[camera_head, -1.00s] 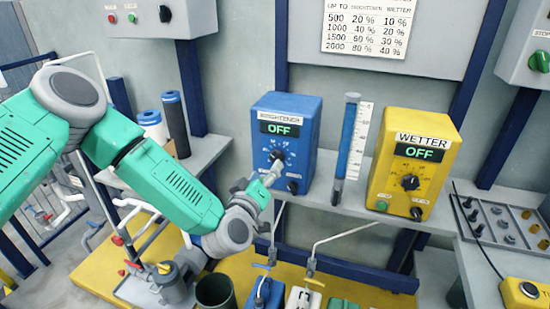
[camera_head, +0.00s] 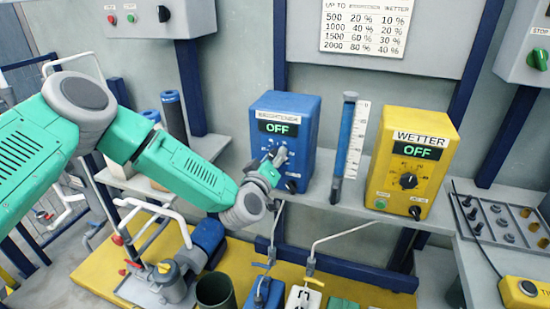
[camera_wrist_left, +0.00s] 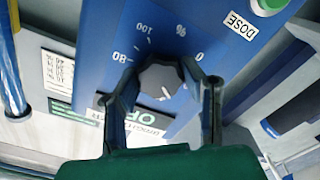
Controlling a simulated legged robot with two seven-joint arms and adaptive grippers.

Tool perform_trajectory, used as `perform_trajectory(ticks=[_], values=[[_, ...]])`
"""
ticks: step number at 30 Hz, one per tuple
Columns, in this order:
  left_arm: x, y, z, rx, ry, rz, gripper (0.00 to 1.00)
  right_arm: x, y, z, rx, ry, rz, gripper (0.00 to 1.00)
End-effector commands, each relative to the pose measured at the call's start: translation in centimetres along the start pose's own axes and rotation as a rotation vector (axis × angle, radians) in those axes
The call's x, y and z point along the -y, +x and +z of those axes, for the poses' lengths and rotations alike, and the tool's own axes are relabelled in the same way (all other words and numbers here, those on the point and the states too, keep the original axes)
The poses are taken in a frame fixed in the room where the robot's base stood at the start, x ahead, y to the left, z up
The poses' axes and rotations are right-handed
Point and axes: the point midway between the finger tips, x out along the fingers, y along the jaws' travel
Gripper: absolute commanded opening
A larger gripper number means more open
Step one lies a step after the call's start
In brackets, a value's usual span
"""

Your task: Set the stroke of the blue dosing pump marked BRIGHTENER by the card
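The blue dosing pump (camera_head: 258,160), labelled BRIGHTENER, stands on the shelf with its display reading OFF. Its stroke knob (camera_wrist_left: 161,80) shows in the left wrist view, with a white pointer mark and a printed scale where 80, 100, % and 0 are visible. My left gripper (camera_head: 278,158) is at the pump's front, its fingers on both sides of the knob and apparently closed on it. The card (camera_head: 365,27) on the back wall lists 500, 1000, 1500, 2000 with 20, 40, 60, 80 % and, under WETTER, 10 to 40 %. My right gripper is out of view.
A yellow WETTER pump (camera_head: 415,165), also OFF, stands right of a clear-and-blue measuring tube (camera_head: 346,150). A green button (camera_wrist_left: 268,4) sits near the DOSE label. Pipes and containers (camera_head: 262,293) stand below the shelf. A grey tray (camera_head: 505,225) lies at the right.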

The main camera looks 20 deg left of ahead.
Motion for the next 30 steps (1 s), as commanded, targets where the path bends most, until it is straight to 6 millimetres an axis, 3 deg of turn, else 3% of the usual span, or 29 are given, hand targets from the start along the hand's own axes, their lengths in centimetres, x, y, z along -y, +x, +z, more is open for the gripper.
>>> perform_trajectory(ticks=[14,30], values=[[-0.1,-0.1,0.3,0.009,0.108,0.003,0.07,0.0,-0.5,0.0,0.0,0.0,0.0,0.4],[-0.1,-0.2,0.4,0.012,0.589,0.005,0.07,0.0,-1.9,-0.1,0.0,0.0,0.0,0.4]])
